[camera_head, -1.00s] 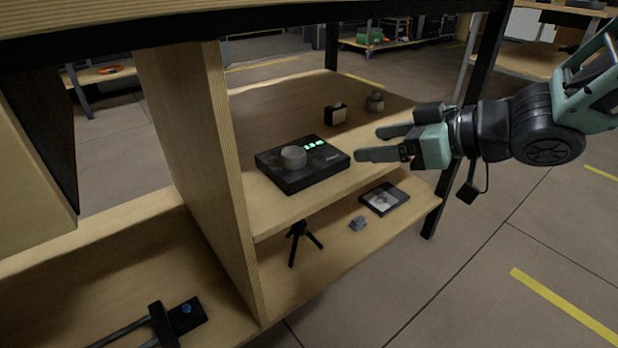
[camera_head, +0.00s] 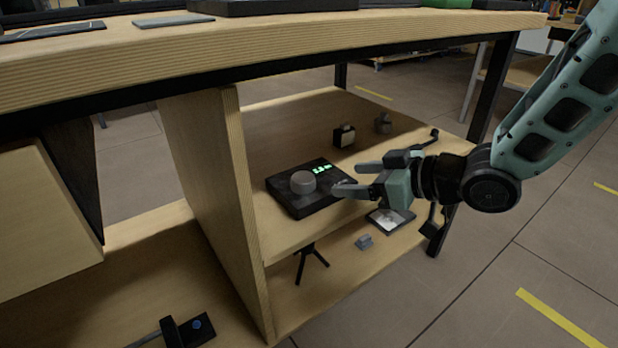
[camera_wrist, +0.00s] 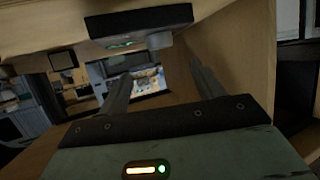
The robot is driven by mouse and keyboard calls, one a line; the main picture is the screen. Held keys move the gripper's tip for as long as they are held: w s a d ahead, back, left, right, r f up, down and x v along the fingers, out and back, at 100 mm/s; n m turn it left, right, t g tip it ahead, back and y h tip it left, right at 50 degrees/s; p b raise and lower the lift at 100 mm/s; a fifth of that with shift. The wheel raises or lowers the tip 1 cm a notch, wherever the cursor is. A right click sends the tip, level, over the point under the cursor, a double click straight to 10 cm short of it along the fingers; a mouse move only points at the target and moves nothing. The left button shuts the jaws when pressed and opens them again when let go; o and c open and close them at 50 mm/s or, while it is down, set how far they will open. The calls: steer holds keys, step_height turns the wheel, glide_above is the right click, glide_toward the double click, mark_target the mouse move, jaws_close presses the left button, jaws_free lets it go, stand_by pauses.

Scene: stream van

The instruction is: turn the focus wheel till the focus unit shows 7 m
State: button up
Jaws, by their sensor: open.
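The focus unit (camera_head: 330,196) is a flat black box on the upper shelf under the bench. Its focus wheel (camera_head: 303,182), a round grey knob, stands on top, left of a small green display (camera_head: 321,169) whose reading is too small to make out. My gripper (camera_head: 349,176) is open and empty to the right of the unit, fingers pointing left towards the wheel, apart from it. In the wrist view the unit (camera_wrist: 135,22) appears upside down at the top, with the wheel (camera_wrist: 158,41) beyond and between the open fingers (camera_wrist: 160,72).
A small dark block with a pale face (camera_head: 344,136) and a grey round item (camera_head: 383,124) stand behind on the shelf (camera_head: 285,118). An upright wooden panel (camera_head: 215,190) bounds it on the left. A tripod (camera_head: 311,263) and framed picture (camera_head: 390,220) lie lower.

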mark_target(309, 179)
steer(key=b+x, duration=0.4)
steer(key=x, duration=0.7)
steer(key=shift+a+f, duration=0.15)
steer(key=shift+a, duration=0.1)
steer(key=c, duration=1)
